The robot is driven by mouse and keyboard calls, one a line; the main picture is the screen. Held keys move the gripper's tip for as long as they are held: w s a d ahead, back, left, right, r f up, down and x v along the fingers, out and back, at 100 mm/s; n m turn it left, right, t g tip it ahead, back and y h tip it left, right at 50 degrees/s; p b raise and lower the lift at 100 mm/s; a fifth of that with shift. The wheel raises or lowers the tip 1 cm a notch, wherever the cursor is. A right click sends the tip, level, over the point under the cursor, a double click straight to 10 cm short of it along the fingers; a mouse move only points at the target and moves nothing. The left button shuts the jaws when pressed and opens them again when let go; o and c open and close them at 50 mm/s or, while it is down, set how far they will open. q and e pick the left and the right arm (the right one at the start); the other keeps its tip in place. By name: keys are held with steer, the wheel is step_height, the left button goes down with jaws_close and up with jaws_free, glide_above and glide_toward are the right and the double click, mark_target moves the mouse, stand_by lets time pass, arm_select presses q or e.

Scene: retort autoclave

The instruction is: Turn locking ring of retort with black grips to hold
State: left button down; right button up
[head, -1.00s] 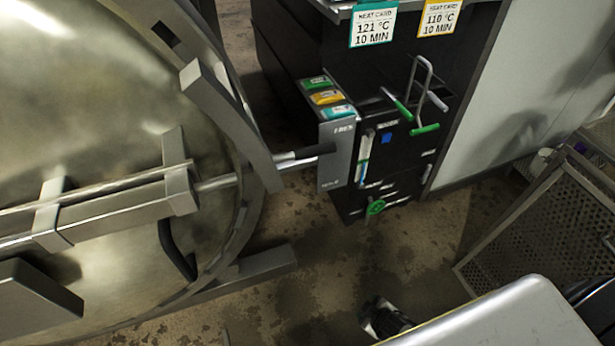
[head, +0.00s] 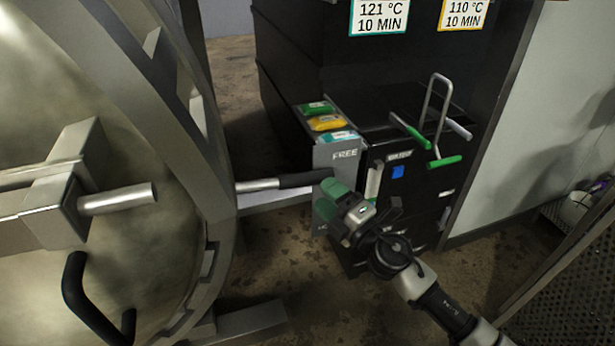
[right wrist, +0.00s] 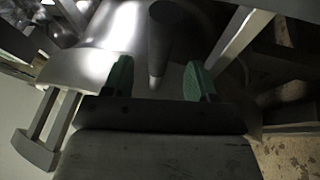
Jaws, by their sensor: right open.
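The retort's round metal door (head: 40,110) fills the left of the head view, with the grey locking ring (head: 150,90) around it. A metal bar with a black grip (head: 303,180) sticks out from the ring to the right, its tip close to the FREE mark on a grey plate (head: 345,160). My right gripper (head: 328,200), with green fingertips, is open at the grip's end, just below it in the picture. In the right wrist view a dark cylinder (right wrist: 168,40), apparently the grip, lies between the open fingers (right wrist: 160,80). Contact cannot be told. My left gripper is out of view.
A black cabinet (head: 410,130) with green-tipped levers (head: 440,160) stands behind my right gripper. A black U-shaped handle (head: 90,300) is on the door. A perforated metal frame (head: 570,270) stands at right.

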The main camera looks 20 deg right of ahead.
mark_target(313, 184)
steer(key=x, duration=0.6)
steer(key=shift+w+a+p, duration=0.1)
steer(key=shift+w+p, duration=0.15)
steer(key=shift+p, duration=0.05)
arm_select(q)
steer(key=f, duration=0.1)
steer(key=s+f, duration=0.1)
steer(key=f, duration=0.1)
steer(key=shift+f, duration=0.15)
arm_select(e)
steer(key=shift+c, duration=0.2)
jaws_close()
